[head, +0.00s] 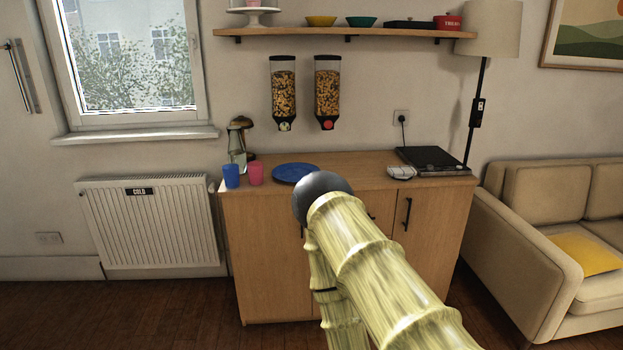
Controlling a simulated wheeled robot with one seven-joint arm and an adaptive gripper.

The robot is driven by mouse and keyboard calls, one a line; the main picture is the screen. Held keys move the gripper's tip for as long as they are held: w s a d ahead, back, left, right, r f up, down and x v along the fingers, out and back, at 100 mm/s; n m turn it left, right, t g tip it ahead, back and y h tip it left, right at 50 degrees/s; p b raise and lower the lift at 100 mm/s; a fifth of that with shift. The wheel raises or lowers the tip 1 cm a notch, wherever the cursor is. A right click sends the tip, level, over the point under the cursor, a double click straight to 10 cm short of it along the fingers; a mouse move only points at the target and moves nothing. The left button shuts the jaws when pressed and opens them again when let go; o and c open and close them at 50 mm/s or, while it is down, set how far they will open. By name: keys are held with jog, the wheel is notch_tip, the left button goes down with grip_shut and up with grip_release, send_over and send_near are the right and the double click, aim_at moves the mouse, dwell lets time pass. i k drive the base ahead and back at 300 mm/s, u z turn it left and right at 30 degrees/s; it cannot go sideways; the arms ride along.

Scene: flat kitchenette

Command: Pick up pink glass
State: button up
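The pink glass (256,174) stands upright on the left part of the wooden cabinet's top (365,172), near its front edge. A blue glass (231,176) stands just to its left. A blue plate (296,172) lies flat to its right. My arm rises from the lower right and covers part of the cabinet front. No fingers of my gripper can be made out in the head view.
A glass bottle (237,158) and a dark mushroom-shaped lamp (242,125) stand behind the glasses. A black flat appliance (435,160) and a small light-coloured item (401,172) are at the cabinet's right. A radiator (150,222) is left, a sofa (540,240) right.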

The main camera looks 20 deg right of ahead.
aim_at(255, 169)
jog(key=u, duration=0.1)
jog(key=i, duration=1.2)
jog(key=z, duration=0.7)
jog(key=k, duration=0.5)
jog(key=z, duration=0.65)
jog(key=i, duration=0.75)
jog(key=u, duration=0.55)
